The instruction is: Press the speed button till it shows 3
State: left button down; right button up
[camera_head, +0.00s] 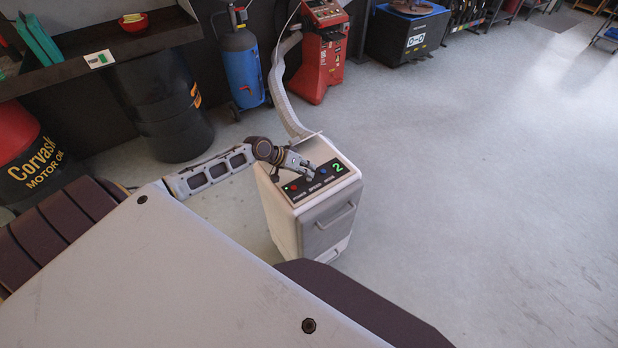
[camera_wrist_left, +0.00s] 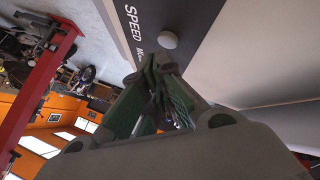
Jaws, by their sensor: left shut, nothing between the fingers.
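A white cabinet (camera_head: 318,215) has a dark control panel on its slanted top. The panel has a red button (camera_head: 293,187) at its left, a bluish button (camera_head: 323,171) and a green digit display (camera_head: 337,168) that reads 2. In the left wrist view a round grey button (camera_wrist_left: 168,40) sits on the panel near the printed word SPEED (camera_wrist_left: 132,22), beside partly hidden lettering. My left gripper (camera_head: 308,176) is over the middle of the panel. In the wrist view its fingertips (camera_wrist_left: 160,66) are together and empty, close to the grey button; contact cannot be told.
A pale hose (camera_head: 285,100) rises behind the cabinet. The grey floor to the right is clear.

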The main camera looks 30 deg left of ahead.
pick_arm(q)
jog(key=shift+r, duration=0.35)
jog(key=shift+r+p, duration=1.3)
jog(key=shift+p, duration=0.1)
jog(key=shift+r+p, duration=1.1)
jog(key=shift+r, duration=0.05)
jog(key=shift+f, duration=0.1)
